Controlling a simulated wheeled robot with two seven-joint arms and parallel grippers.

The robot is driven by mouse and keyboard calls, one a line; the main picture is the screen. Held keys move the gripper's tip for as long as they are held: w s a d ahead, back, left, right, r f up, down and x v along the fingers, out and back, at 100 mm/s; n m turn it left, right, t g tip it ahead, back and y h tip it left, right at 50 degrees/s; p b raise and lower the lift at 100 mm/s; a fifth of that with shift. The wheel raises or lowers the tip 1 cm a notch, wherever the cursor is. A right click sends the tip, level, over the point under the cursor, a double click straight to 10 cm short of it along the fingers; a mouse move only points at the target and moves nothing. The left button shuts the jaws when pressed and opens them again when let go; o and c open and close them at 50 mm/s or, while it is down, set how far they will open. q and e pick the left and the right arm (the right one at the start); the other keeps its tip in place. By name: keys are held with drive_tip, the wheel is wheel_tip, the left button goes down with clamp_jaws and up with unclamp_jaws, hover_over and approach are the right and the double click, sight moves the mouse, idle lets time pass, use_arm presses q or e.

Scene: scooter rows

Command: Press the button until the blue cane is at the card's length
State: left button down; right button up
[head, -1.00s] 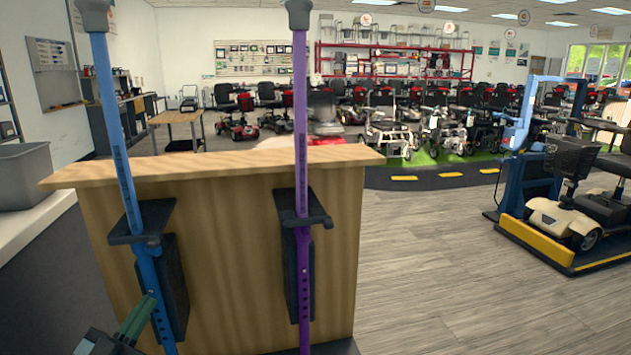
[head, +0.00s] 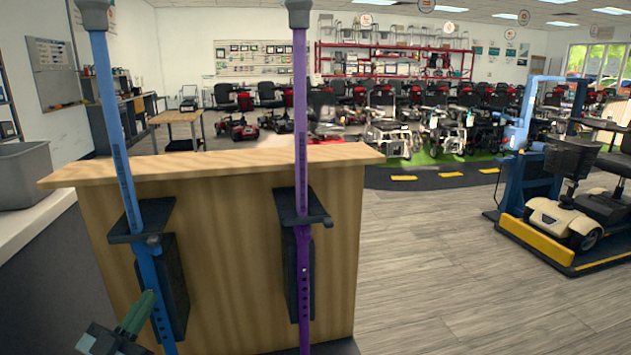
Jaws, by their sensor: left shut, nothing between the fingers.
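The blue cane (head: 121,165) stands in a black holder (head: 142,220) on the left of the wooden panel. Its lower tube with a row of holes runs down past the holder. The purple cane (head: 301,130) stands in a second black holder (head: 306,220) to the right. My left gripper (head: 147,300) is at the lower left, its green fingers shut and empty. The fingertips are close to the blue cane's lower tube; I cannot tell whether they touch it. No card and no clear button can be made out. My right gripper is not in view.
The wooden panel with its top ledge (head: 220,165) stands behind the canes. A grey bin (head: 25,175) sits on a white counter at the left. A cream scooter (head: 565,215) stands on a blue and yellow lift at the right. The grey floor between is clear.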

use_arm(q)
drive_tip(key=shift+w+a, duration=0.15)
drive_tip(key=shift+w, duration=0.35)
idle(0.6)
drive_tip(key=shift+w+a+r+b, duration=0.1)
drive_tip(key=shift+b, duration=0.2)
idle(0.4)
drive_tip(key=shift+s+d+p, duration=0.3)
drive_tip(key=shift+s+p, duration=0.45)
drive_tip(key=shift+s, duration=0.15)
